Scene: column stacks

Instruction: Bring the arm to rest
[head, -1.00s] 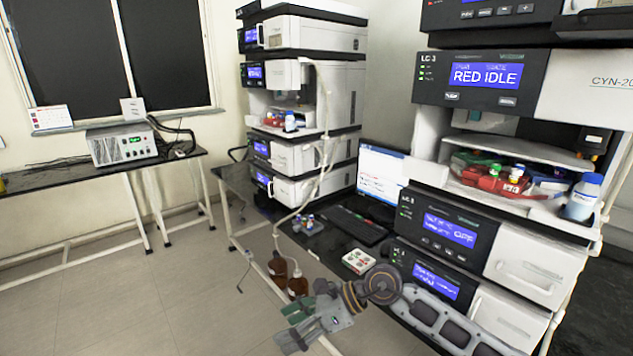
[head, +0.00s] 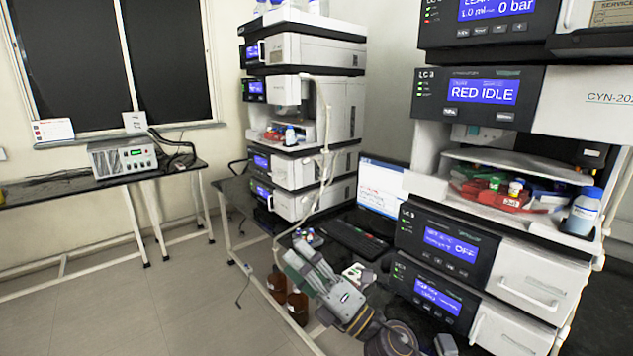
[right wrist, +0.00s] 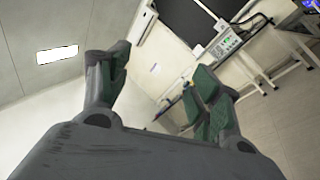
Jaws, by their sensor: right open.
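My right gripper (head: 300,262) shows in the head view in front of the black bench, its fingers pointing up and to the left. In the right wrist view its two green-padded fingers (right wrist: 158,85) stand wide apart with nothing between them. Beyond them that view shows wall, window and the side table. In the head view the gripper and arm partly cover the bench front and a small white box (head: 356,272). My left gripper is not in view.
The near instrument stack (head: 493,145) stands at right, with red trays (head: 492,193) and a blue-capped bottle (head: 584,210). The far stack (head: 303,120) is behind, with a monitor (head: 381,187) and keyboard (head: 352,238) between. Brown bottles (head: 297,306) stand below the bench edge. Floor at left is free.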

